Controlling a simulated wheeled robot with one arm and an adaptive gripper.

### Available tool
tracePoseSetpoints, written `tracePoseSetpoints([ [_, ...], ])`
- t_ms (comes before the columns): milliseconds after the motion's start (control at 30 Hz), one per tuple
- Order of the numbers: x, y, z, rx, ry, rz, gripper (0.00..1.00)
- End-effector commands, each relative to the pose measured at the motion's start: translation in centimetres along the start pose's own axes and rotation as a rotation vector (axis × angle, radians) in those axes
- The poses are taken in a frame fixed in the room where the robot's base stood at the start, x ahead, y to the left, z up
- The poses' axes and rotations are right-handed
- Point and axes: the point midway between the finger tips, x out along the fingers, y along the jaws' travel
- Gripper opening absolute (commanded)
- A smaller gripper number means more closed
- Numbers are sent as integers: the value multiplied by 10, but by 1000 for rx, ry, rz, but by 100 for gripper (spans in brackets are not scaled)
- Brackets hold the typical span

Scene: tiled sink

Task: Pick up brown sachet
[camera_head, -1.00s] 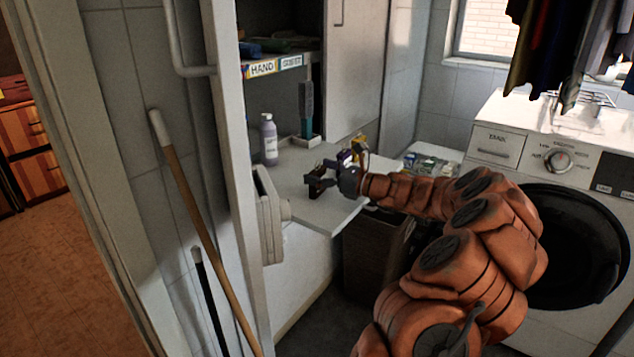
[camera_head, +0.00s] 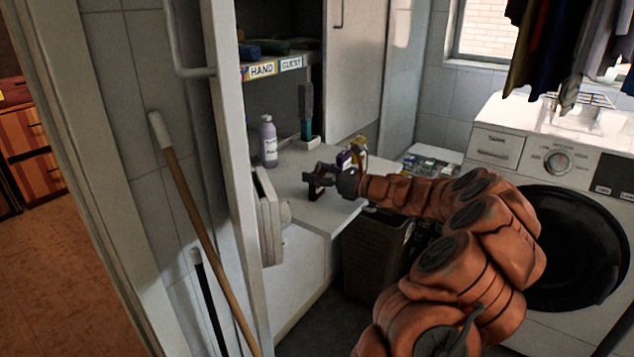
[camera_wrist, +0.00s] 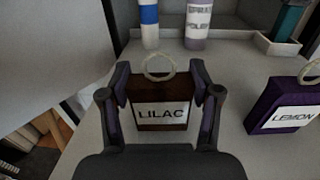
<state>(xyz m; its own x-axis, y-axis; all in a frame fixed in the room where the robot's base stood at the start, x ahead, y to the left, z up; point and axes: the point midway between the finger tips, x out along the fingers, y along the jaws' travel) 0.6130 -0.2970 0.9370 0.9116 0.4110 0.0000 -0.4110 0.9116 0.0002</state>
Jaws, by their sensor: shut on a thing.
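The brown sachet (camera_wrist: 160,104) has a white label reading "LILAC" and a pale ring at its top. It stands upright on the white counter (camera_head: 318,214). In the wrist view my gripper (camera_wrist: 160,88) has one finger on each side of the sachet, shut on it. In the head view my gripper (camera_head: 322,181) is at the counter's front part, with the sachet (camera_head: 315,189) small and dark between the fingers. A purple sachet (camera_wrist: 287,106) labelled "LEMON" stands to the right, apart from my gripper.
A lilac-white bottle (camera_head: 269,141) stands at the counter's back left. A teal brush (camera_head: 306,112) is in a white holder behind. A yellow item (camera_head: 358,150) is near the purple sachet. The washing machine (camera_head: 560,200) is at right. Clear counter lies left of my gripper.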

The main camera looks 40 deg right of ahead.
Motion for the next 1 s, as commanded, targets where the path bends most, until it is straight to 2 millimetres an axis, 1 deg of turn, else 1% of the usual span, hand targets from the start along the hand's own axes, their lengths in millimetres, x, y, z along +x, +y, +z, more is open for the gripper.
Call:
tracePoseSetpoints([
  [167,0,0,3,-1,0,0,31],
  [267,0,0,12,-2,0,0,31],
  [367,0,0,30,-5,-1,0,31],
  [800,0,0,134,-7,-1,-1,31],
  [900,-1,-1,152,-6,-1,-3,31],
  [1000,0,0,165,-3,0,-1,31],
])
